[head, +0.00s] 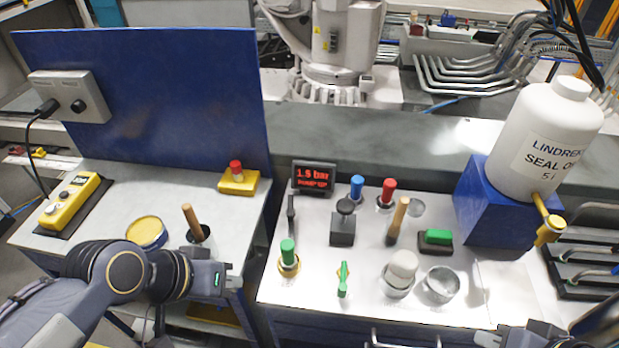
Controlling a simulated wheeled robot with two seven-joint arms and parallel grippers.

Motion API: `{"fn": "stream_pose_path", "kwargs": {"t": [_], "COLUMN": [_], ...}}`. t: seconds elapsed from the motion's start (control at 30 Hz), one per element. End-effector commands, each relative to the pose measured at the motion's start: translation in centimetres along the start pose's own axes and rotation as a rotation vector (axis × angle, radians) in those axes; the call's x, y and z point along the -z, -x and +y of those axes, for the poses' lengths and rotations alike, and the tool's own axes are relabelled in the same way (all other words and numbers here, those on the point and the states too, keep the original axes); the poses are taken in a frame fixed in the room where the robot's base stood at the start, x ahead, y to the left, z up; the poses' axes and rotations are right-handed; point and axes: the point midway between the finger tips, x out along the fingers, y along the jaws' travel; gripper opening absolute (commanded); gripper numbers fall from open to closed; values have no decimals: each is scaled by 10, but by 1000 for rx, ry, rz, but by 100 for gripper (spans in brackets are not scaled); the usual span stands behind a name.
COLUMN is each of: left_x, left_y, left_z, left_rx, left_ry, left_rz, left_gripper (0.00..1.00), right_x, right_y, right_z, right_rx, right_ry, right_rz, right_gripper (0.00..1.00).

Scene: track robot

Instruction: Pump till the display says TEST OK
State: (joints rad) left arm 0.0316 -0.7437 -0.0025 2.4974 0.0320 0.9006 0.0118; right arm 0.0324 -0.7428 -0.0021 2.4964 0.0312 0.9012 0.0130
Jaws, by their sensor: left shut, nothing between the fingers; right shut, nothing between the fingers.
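The small black display (313,177) stands at the back of the right-hand worktop. Its red text reads about 1.5 bar, with a smaller second line too fine to read surely. Near it stands a grey block with a black round knob on top (343,227). I cannot tell for sure which control is the pump. My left gripper (229,277) is shut and empty, over the gap between the two worktops, left of the green-capped knob (288,252). My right gripper (488,339) is at the bottom right edge, shut and empty, partly cut off.
The right worktop holds blue (356,187) and red (388,191) knobs, a wooden-handled lever (397,220), a green switch (437,238), a green lever (343,280) and metal cups. A white oil bottle (548,135) stands on a blue block. A yellow button box (238,181) is left.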

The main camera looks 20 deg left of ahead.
Motion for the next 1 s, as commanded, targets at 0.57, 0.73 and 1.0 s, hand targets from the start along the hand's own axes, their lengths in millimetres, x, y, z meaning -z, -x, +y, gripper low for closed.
{"fn": "stream_pose_path", "kwargs": {"t": [0.57, 0.73, 1.0], "left_x": [-8, -12, -17], "left_y": [-16, -23, -34], "left_z": [-7, -11, -16], "left_rx": [1, 1, 1], "left_ry": [1, 1, 1], "left_rz": [-1, -1, -1], "left_gripper": [0, 0, 0], "right_x": [-8, -11, -16], "right_y": [-15, -21, -32], "right_z": [7, 10, 14], "right_rx": [0, 0, 0], "right_ry": [0, 0, 0], "right_rz": [0, 0, 0], "right_gripper": [0, 0, 0]}}
